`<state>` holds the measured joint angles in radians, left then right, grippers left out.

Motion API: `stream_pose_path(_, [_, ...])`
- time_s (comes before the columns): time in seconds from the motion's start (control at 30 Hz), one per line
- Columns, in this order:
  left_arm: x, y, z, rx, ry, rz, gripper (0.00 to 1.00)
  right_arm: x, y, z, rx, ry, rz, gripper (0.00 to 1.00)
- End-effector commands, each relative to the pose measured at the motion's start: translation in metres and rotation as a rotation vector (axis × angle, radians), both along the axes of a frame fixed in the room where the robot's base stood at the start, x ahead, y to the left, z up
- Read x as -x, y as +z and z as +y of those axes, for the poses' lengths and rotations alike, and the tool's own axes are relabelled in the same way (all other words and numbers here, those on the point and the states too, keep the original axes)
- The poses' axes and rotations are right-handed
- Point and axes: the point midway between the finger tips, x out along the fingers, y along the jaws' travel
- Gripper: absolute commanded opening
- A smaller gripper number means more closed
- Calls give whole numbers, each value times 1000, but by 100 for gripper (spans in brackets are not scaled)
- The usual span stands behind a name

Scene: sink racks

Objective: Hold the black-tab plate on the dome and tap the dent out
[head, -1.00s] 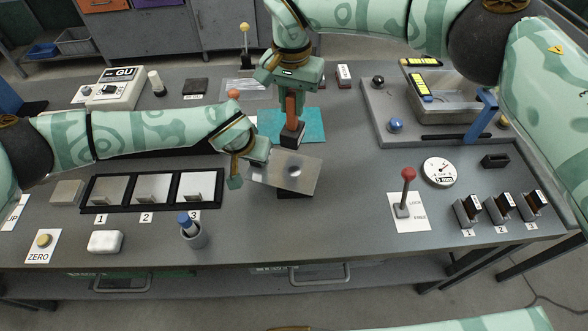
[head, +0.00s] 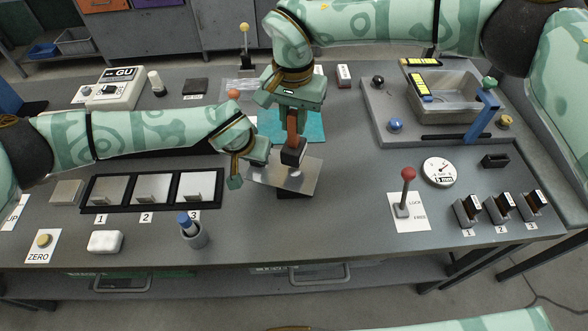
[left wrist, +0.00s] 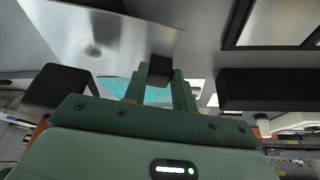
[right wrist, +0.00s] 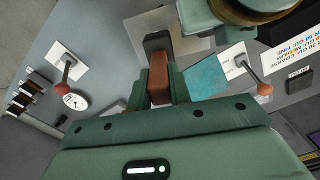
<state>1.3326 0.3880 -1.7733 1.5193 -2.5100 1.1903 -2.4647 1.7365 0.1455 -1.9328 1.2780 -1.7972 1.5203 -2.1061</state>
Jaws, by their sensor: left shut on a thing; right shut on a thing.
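The silver plate (head: 305,178) lies over a dark support (head: 290,194) that is mostly hidden beneath it, so the dome itself does not show. My left gripper (head: 248,160) is shut on the plate's black tab (left wrist: 163,68) at the plate's left edge. A dark dent mark shows on the plate in the left wrist view (left wrist: 95,48). My right gripper (head: 292,112) is shut on the brown handle of a mallet (right wrist: 159,80). The mallet's black head (head: 292,154) is over the middle of the plate. I cannot tell whether it touches.
A black rack with several numbered slots of silver plates (head: 152,189) is at left. A blue-capped pen cup (head: 193,232) stands in front. A red-knobbed lever (head: 406,190) and a round dial (head: 440,171) are at right. A teal mat (head: 312,126) lies behind the plate.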

Motion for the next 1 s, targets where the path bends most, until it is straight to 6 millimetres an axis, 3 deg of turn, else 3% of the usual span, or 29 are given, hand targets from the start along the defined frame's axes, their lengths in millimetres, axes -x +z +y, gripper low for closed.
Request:
stream_pose_path(0.47, [0,1,0,0,0,-1,0,7,-1,0,-2,-1,-1,0])
stream_pose_path(1.0, [0,1,0,0,0,-1,0,6,-15,0,-2,-1,-1,0])
